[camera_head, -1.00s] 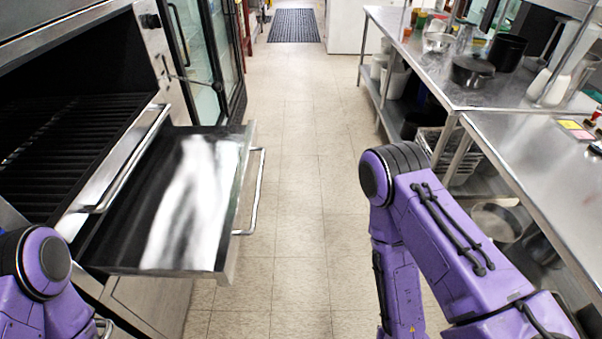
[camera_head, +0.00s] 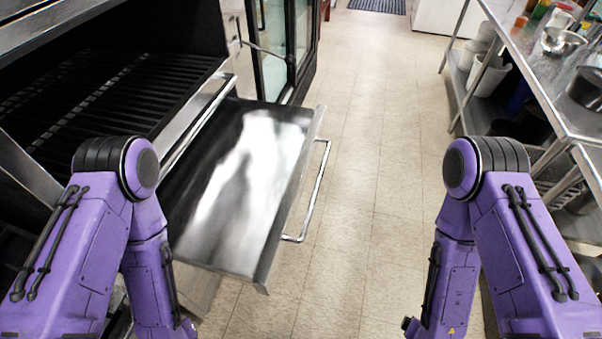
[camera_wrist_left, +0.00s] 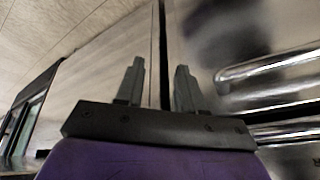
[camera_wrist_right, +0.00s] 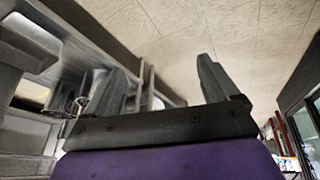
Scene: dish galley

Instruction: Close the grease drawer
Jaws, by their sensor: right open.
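The grease drawer (camera_head: 240,180) is a shiny metal drawer pulled out from under the black grill in the head view. Its bar handle (camera_head: 317,195) runs along its outer front edge. My left gripper (camera_wrist_left: 158,88) shows in the left wrist view with its two fingers apart and nothing between them; metal bars (camera_wrist_left: 270,70) show to its right. My right gripper (camera_wrist_right: 165,88) shows in the right wrist view with its fingers wide apart and empty. In the head view both grippers are out of sight, and only my purple arms show, the left one overlapping the drawer's near side.
The grill (camera_head: 90,95) stands at the left, with a glass-door cabinet (camera_head: 285,35) beyond it. A steel worktable (camera_head: 535,55) with pots and bowls lines the right. The tiled floor (camera_head: 375,150) between them is clear, with a dark mat (camera_head: 377,5) far back.

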